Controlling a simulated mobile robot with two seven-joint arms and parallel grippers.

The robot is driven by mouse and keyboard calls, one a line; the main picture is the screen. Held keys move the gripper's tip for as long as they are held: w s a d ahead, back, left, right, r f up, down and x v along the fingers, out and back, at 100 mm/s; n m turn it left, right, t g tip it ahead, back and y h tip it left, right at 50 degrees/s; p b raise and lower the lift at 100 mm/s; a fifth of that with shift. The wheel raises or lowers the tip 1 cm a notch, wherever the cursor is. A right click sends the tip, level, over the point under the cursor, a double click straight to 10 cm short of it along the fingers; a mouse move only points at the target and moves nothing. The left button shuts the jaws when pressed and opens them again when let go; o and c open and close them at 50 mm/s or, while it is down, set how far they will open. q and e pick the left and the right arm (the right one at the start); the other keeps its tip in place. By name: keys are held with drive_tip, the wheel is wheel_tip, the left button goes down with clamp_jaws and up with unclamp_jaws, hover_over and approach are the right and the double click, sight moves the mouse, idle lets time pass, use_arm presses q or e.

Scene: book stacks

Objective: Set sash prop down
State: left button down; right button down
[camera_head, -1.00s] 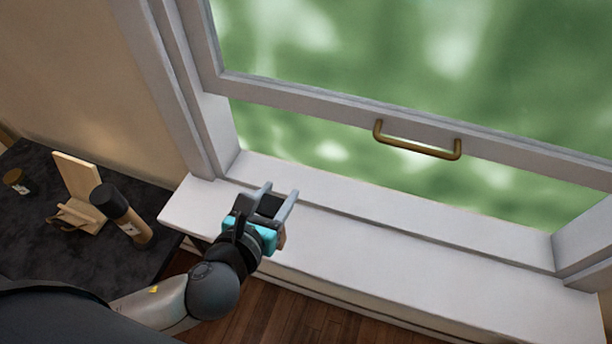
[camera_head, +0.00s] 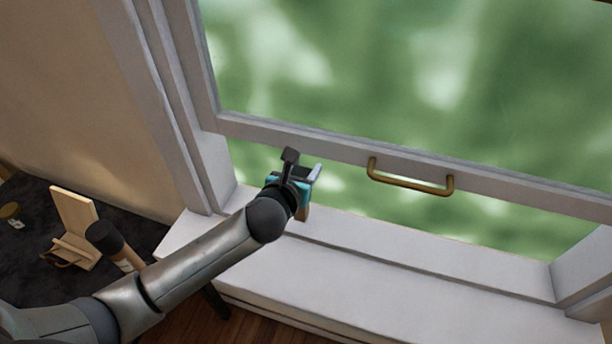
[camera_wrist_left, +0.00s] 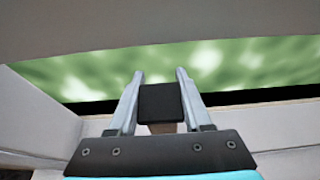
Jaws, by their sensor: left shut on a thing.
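The sash prop (camera_wrist_left: 160,104), a wooden block with a dark end, sits between the fingers of my left gripper (camera_wrist_left: 160,76) in the left wrist view. The gripper is at the left part of the window opening, near the raised sash (camera_head: 290,136) and over the sill (camera_head: 390,285). In the wrist view the sash's lower rail crosses above the fingertips. I cannot tell whether the prop touches the sill or sash. My right gripper is not in view.
A brass handle (camera_head: 411,184) is on the sash's lower rail, right of the gripper. The left window frame (camera_head: 185,130) stands close by. A dark table (camera_head: 30,245) at left holds a wooden stand (camera_head: 75,222), a dark-topped cylinder (camera_head: 112,243) and a small jar (camera_head: 10,212). The sill's right part is clear.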

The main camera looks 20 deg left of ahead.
use_arm(q)
drive_tip(key=shift+w, duration=0.35)
drive_tip(key=shift+w+f, duration=0.1)
drive_tip(key=shift+f, duration=0.05)
drive_tip(key=shift+f+b, duration=0.5)
drive_tip(key=shift+f, duration=1.2)
drive_tip(key=shift+c, duration=1.7)
unclamp_jaws()
drive_tip(key=p+v, duration=0.1)
drive_tip(key=v, duration=1.1)
drive_tip(key=shift+p, duration=0.35)
